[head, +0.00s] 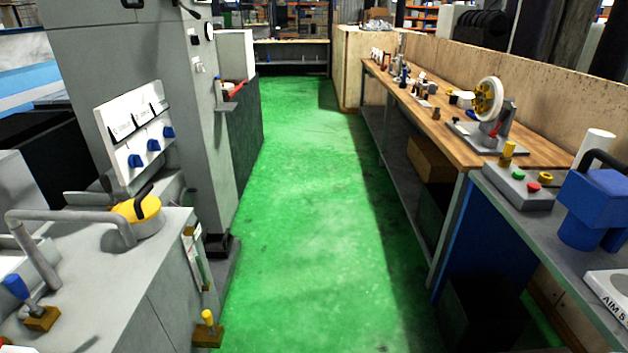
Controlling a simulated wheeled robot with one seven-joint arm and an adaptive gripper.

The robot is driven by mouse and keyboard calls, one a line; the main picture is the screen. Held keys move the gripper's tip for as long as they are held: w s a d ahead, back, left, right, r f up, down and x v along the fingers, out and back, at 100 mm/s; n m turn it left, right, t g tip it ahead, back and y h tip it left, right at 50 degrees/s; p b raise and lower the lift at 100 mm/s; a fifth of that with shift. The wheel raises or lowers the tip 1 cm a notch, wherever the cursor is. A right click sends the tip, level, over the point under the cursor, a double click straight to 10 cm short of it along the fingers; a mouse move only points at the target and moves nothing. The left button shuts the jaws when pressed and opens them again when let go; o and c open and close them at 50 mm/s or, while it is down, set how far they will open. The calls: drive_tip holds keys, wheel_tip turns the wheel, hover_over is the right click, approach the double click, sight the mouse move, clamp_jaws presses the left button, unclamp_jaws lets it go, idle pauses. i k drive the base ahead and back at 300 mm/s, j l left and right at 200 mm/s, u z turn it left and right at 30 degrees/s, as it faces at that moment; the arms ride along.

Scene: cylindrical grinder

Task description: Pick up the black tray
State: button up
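I cannot make out a clear black tray. A dark, box-like shape (482,314) stands low by the floor under the right bench, and shadow hides its details. Another large black block (48,155) stands at the left behind the white control panel. I cannot tell whether either is the tray. My gripper is not in the head view.
A green floor aisle (300,200) runs clear down the middle. The grey grinder (120,60) with levers and blue knobs lines the left. A grey bench (560,235) holds a blue device (590,205).

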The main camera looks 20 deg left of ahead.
sight(215, 245)
drive_tip(key=u, duration=1.5)
drive_tip(key=i+l+z, duration=0.4)
drive_tip(key=i, duration=0.45)
drive_tip(key=i+z, duration=0.4)
drive_tip(key=i, duration=0.45)
drive_tip(key=i+u, duration=0.2)
drive_tip(key=i, duration=0.25)
drive_tip(key=i+l+u, duration=0.25)
drive_tip(key=i, duration=0.15)
drive_tip(key=i+l+u, duration=0.2)
drive_tip(key=i, duration=0.2)
drive_tip(key=i+l+u, duration=0.25)
drive_tip(key=i, duration=0.15)
drive_tip(key=i+l+u, duration=0.85)
drive_tip(key=l+u, duration=0.15)
